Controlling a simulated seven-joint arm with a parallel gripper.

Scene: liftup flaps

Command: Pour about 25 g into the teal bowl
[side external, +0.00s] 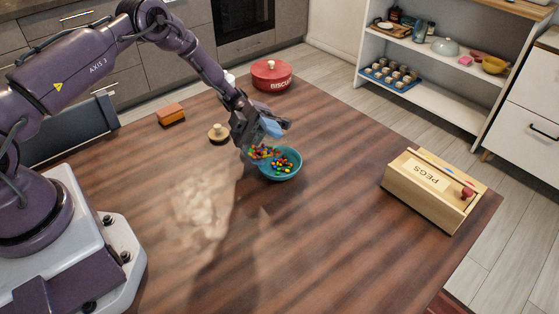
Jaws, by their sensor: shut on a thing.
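The teal bowl (284,174) stands upright on the wooden table and holds several small multicoloured pieces. My gripper (262,128) is just above and to the left of the bowl. It is shut on a clear container (250,153), which is tilted toward the bowl. More coloured pieces show in the container near its mouth. The container's lower edge overlaps the bowl's left rim in this view, and I cannot tell whether they touch. The fingertips are partly hidden by the container and a pale blue part.
A red biscuit tin (271,75) stands behind the bowl. A round wooden lid with a knob (218,133) and an orange-brown block (171,114) lie to the left. A wooden PEGS box (432,190) stands at right. The table's front middle is clear.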

